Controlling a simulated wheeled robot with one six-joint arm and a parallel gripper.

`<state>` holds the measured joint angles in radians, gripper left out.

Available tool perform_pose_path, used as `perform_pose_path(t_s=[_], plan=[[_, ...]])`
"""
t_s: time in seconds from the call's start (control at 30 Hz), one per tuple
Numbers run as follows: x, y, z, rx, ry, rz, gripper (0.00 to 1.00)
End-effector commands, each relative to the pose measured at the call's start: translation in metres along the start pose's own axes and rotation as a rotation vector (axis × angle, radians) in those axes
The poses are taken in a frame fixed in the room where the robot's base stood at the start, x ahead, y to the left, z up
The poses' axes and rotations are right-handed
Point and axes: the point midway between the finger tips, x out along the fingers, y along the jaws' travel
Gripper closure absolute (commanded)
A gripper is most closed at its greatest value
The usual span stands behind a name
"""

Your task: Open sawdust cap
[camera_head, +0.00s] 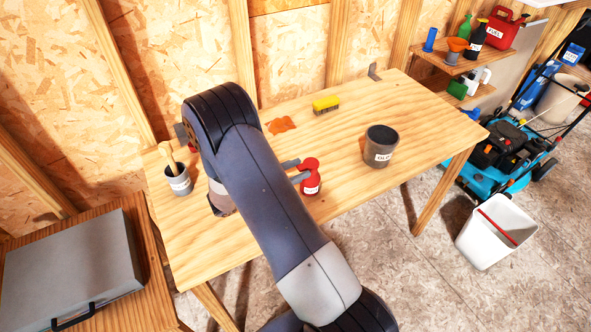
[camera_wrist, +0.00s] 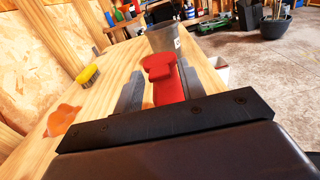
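A small red container (camera_head: 311,184) with a rounded red top and a white label stands on the wooden workbench. My gripper (camera_head: 301,169) reaches it from the left, fingers apart near its upper part. In the wrist view, the red container (camera_wrist: 168,84) stands upright between the grey fingers of my open gripper (camera_wrist: 163,85). A gap shows at the left finger; contact on the right is unclear. I cannot read its label. Another container (camera_head: 219,197) on the bench is mostly hidden behind my arm; no sawdust label is readable.
The workbench (camera_head: 345,132) also holds a dark grey bucket (camera_head: 381,147), a yellow brush (camera_head: 326,105), an orange cloth (camera_head: 281,125) and a grey pot with a brush (camera_head: 179,181). A white bin (camera_head: 483,240) and blue mower (camera_head: 512,150) stand at right.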

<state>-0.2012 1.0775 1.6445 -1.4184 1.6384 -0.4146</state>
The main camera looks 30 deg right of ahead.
Motion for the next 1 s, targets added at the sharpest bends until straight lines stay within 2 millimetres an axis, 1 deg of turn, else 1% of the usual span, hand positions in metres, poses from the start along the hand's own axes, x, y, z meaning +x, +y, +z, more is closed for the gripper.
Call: perform_pose_path(t_s=[0.03, 0.07, 0.43, 0.77, 1.0], plan=[[0.0, 0.0, 0.0, 0.0, 0.0, 0.0, 0.66], [0.0, 0.0, 0.0, 0.0, 0.0, 0.0, 0.69], [0.0, 0.0, 0.0, 0.0, 0.0, 0.0, 0.99], [0.0, 0.0, 0.005, 0.001, 0.036, -0.001, 1.0], [0.002, 0.0, 0.018, 0.004, 0.172, -0.001, 1.0]])
